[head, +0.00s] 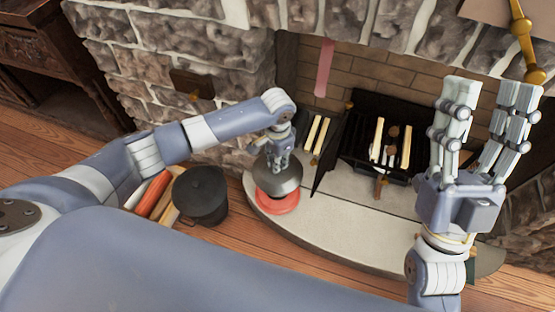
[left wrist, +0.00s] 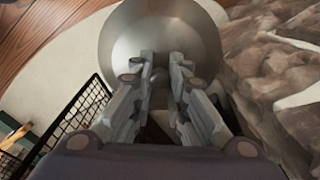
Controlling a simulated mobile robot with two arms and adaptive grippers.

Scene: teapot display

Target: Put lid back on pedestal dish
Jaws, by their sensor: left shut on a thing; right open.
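A grey metal dome-shaped lid (head: 278,184) is held by my left gripper (head: 280,155) over the hearth; it also fills the top middle of the left wrist view (left wrist: 160,28). The left gripper's fingers (left wrist: 158,72) are closed together at the lid; its knob is hidden between them. The red-orange pedestal dish (head: 278,206) shows below the lid, on the hearth near its left end. The lid covers most of it, and I cannot tell whether lid and dish touch. My right gripper (head: 488,95) is open and empty, fingers up, at the right.
The pale stone hearth (head: 335,228) has bare room right of the dish. A black fireplace grate (head: 375,140) with logs and a black mesh screen (left wrist: 75,120) stand behind. A black bucket (head: 201,195) stands left on the wooden floor. Stone walls flank the firebox.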

